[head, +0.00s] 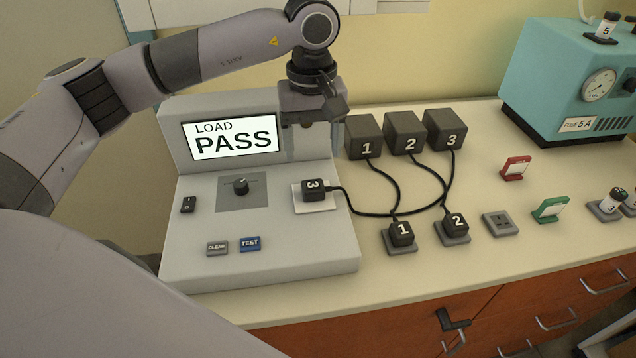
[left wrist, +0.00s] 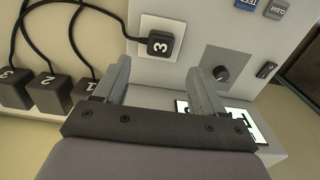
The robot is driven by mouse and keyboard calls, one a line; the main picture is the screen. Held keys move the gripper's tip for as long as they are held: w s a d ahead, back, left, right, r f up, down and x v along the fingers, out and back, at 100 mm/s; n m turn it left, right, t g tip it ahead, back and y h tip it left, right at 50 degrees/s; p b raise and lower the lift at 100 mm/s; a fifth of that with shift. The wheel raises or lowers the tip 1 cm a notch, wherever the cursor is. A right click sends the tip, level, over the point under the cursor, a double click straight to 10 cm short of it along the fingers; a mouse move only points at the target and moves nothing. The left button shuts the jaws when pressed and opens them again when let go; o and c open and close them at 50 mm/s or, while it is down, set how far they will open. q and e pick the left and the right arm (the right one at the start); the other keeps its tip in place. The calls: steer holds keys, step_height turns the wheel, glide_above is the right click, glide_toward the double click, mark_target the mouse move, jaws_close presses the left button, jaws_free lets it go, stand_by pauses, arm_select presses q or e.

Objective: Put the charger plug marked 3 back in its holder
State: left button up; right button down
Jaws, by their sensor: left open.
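The black charger plug marked 3 (head: 314,188) sits on the white socket plate (head: 326,205) of the grey load tester (head: 300,265). Its cable runs right to the charger box marked 3 (head: 445,130). Plug 3 also shows in the left wrist view (left wrist: 160,43), just beyond the fingertips. Plugs 1 (head: 401,232) and 2 (head: 455,223) sit in grey holders on the counter. A similar grey holder (head: 500,223) to their right is empty. My left gripper (head: 312,135) is above the back of the tester, open and empty, with its fingers apart in the wrist view (left wrist: 158,72). My right gripper is not in view.
The tester screen (head: 231,136) reads LOAD PASS. Charger boxes 1 (head: 366,138) and 2 (head: 405,133) stand behind the crossing cables. Red (head: 516,168) and green (head: 551,209) card stands are at right, before a teal machine (head: 560,75). The counter's front edge is below.

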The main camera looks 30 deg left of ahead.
mark_target(313, 185)
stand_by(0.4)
arm_select(q)
step_height(313, 185, down, 8)
steer(key=b, duration=0.5)
steer(key=shift+f+b, duration=0.55)
steer(key=shift+b, duration=0.15)
stand_by(0.7)
steer(key=shift+r, duration=0.1)
jaws_close()
steer(key=shift+r, duration=0.2)
